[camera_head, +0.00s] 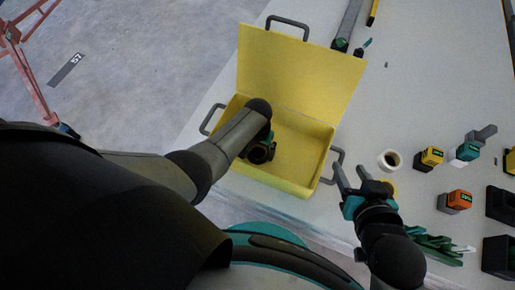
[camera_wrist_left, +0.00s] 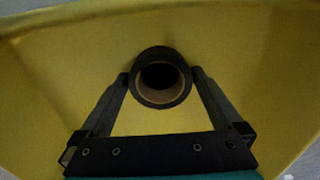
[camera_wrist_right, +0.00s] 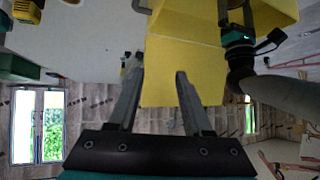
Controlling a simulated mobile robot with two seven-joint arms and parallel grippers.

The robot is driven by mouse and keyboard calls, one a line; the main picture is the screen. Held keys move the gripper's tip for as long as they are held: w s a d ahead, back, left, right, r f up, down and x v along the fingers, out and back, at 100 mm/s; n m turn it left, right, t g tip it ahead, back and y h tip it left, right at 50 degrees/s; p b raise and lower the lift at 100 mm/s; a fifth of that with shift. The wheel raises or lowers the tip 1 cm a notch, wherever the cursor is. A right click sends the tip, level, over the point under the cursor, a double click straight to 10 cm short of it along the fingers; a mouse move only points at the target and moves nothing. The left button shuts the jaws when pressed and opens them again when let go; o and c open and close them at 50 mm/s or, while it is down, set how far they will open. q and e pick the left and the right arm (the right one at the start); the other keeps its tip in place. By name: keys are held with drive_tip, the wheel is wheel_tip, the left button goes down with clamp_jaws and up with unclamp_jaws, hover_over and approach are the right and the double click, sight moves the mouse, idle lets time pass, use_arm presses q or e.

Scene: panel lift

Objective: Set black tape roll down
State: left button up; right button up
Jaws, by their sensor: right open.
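The black tape roll (camera_head: 257,154) is inside the open yellow box (camera_head: 306,178), partly hidden by my left arm in the head view. In the left wrist view the black tape roll (camera_wrist_left: 160,103) sits between both fingertips, its brown core facing the camera. My left gripper (camera_wrist_left: 160,80) is closed on its sides. Yellow box surface lies behind it; I cannot tell whether the roll touches the bottom. My right gripper (camera_head: 350,174) is open and empty beside the box's right handle. Its spread fingers (camera_wrist_right: 159,76) also show in the right wrist view.
The box lid stands open at the back. Right of the box on the white table are a white tape roll (camera_head: 390,160), a yellow tool (camera_head: 429,158), an orange tool (camera_head: 456,201) and black bins (camera_head: 497,256). The table's back middle is mostly clear.

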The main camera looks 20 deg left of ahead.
use_arm(q)
drive_tip(key=shift+r+p, duration=0.75)
drive_tip(key=shift+r, duration=0.15)
wheel_tip(320, 180, up, 2)
drive_tip(key=shift+r+p, duration=0.15)
drive_tip(key=shift+p, duration=0.75)
use_arm(e)
drive_tip(key=s+d+g+h, duration=0.2)
drive_tip(key=s+d+g, duration=0.3)
drive_tip(key=d, duration=0.1)
use_arm(q)
wheel_tip(320, 180, up, 8)
drive_tip(key=p, duration=0.6)
drive_tip(key=s+a+m+t, duration=0.1)
drive_tip(key=s+t, duration=0.1)
drive_tip(key=s, duration=1.4)
drive_tip(key=shift+a+m+t, duration=0.3)
drive_tip(key=shift+m+t, duration=0.1)
use_arm(e)
wheel_tip(320, 180, down, 12)
drive_tip(key=s+g+h, duration=0.1)
drive_tip(key=s+g, duration=0.1)
drive_tip(key=shift+s+d+r, duration=0.2)
drive_tip(key=shift+s+d, duration=0.1)
drive_tip(key=shift+d, duration=0.05)
